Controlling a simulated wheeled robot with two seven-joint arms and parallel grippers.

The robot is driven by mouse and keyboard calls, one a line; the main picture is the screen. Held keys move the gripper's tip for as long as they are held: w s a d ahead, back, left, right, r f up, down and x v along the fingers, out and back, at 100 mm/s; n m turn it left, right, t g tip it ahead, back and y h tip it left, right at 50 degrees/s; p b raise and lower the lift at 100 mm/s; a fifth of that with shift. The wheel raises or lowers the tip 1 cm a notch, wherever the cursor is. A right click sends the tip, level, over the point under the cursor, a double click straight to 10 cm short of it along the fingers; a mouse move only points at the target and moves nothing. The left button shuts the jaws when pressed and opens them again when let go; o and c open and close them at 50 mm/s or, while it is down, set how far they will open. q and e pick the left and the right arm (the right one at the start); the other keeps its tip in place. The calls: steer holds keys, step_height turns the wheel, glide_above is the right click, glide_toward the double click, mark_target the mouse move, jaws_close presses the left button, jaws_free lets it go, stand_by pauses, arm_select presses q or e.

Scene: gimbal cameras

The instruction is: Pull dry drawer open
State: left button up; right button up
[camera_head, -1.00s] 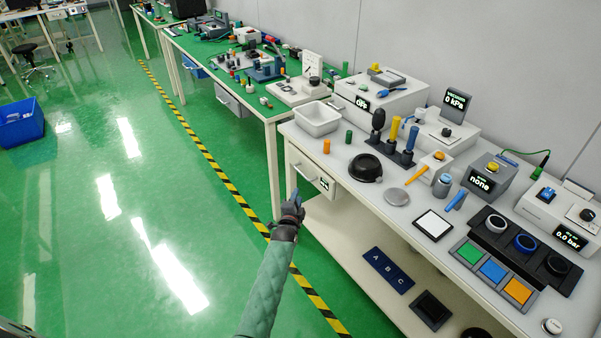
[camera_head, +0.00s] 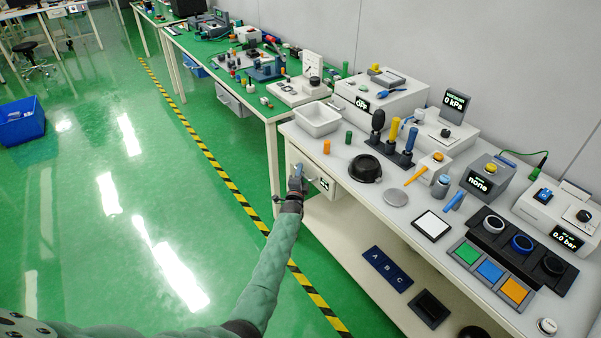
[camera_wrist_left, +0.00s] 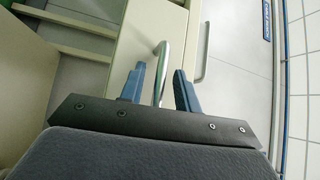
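The drawer (camera_head: 325,184) is in the front of the white workbench, under its left end, with a small dark label on its face. I cannot read the label clearly. Its front looks flush with the bench. My left gripper (camera_head: 297,174) is at the drawer's left part and hides some of it. In the left wrist view, the gripper (camera_wrist_left: 159,70) is open, with its two blue fingers on either side of a metal bar handle (camera_wrist_left: 162,62). The handle stands between the fingers, with a gap on the right side. My right gripper is not in view.
A white bin (camera_head: 318,120) stands on the bench above the drawer. Buttons, gauges and tools fill the rest of the bench top. A lower shelf (camera_head: 350,235) is below. A second table (camera_head: 262,106) stands to the left. The green floor in front is clear.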

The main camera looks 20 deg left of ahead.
arm_select(q)
steer(key=shift+w, duration=0.25)
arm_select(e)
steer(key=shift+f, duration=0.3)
arm_select(q)
steer(key=shift+c, duration=0.2)
jaws_close()
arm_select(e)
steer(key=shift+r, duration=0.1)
